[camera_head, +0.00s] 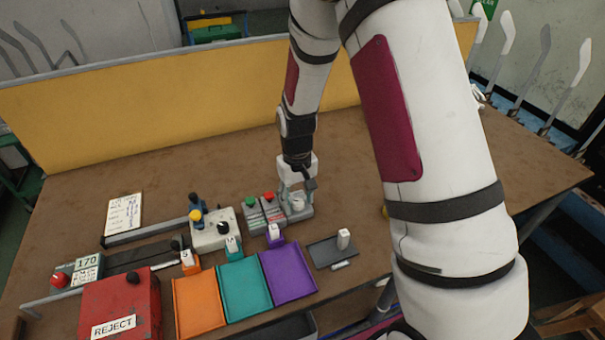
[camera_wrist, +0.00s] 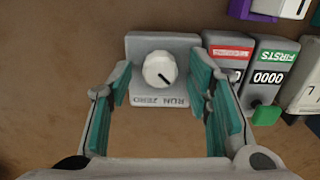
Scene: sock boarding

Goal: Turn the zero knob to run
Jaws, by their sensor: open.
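The zero knob (camera_wrist: 160,69) is round and white with a dark pointer line, on a grey block (camera_wrist: 137,45).
Two counters, one red-labelled (camera_wrist: 229,52) and one green-labelled FIRSTS (camera_wrist: 272,60), stand close beside the block, near my right-hand finger in the wrist view. Orange (camera_head: 198,305), teal (camera_head: 246,290) and purple (camera_head: 288,274) trays lie in front. The table behind is clear.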

